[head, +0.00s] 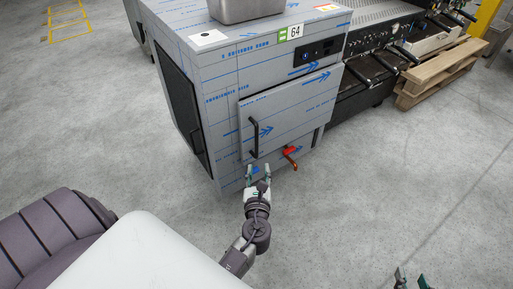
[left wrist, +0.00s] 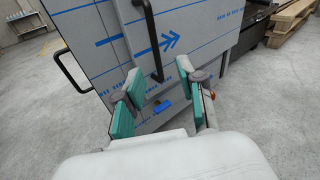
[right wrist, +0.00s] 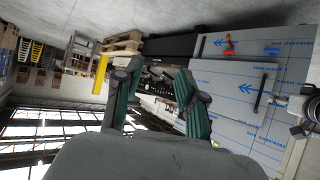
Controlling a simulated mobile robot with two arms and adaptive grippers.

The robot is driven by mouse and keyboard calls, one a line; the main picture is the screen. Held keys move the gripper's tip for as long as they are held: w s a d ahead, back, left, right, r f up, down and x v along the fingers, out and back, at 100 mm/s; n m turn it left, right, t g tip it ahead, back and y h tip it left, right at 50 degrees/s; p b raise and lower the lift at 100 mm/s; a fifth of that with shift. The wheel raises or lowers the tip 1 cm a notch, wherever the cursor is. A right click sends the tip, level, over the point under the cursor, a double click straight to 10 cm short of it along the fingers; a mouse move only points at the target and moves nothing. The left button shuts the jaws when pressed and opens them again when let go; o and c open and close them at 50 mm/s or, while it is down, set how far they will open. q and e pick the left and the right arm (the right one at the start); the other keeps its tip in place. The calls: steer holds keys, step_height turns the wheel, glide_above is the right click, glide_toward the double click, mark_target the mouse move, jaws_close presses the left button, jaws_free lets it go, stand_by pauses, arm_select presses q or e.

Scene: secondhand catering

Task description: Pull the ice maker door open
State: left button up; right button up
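The ice maker (head: 222,75) is a steel box wrapped in blue-printed film. Its front door (head: 290,112) looks shut, with a black vertical handle (head: 253,137) near the door's left edge. My left gripper (head: 258,168) is open and empty, low in front of the handle. In the left wrist view the handle (left wrist: 153,40) shows beyond and between the spread fingers (left wrist: 158,95), apart from them. My right gripper (head: 412,280) is open and empty at the bottom right of the head view, away from the machine. The right wrist view also shows the door handle (right wrist: 261,92).
A red valve lever (head: 290,153) sticks out below the door, with a blue part (left wrist: 165,105) near it. A steel pan (head: 243,9) sits on top. A coffee machine (head: 385,45) and wooden pallets (head: 437,75) stand at the right. The floor in front is clear.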

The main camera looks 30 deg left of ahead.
mark_target(257, 134)
arm_select(q)
steer(key=shift+m+t+y, duration=0.4)
steer(key=shift+m+y, duration=0.1)
steer(key=r+x, duration=0.1)
steer(key=x, duration=0.3)
steer(key=b+x, duration=0.1)
steer(key=x, duration=0.4)
steer(key=r+b+x, duration=0.1)
steer(key=x, duration=0.3)
steer(key=shift+a+r, duration=0.3)
steer(key=shift+w+a, duration=0.3)
steer(key=shift+w, duration=0.15)
arm_select(e)
step_height(257, 134, up, 9)
steer(key=w+a+t+y, duration=0.1)
steer(key=w+t, duration=0.1)
steer(key=t, duration=0.3)
steer(key=shift+w+a+y, duration=0.3)
arm_select(q)
jaws_close()
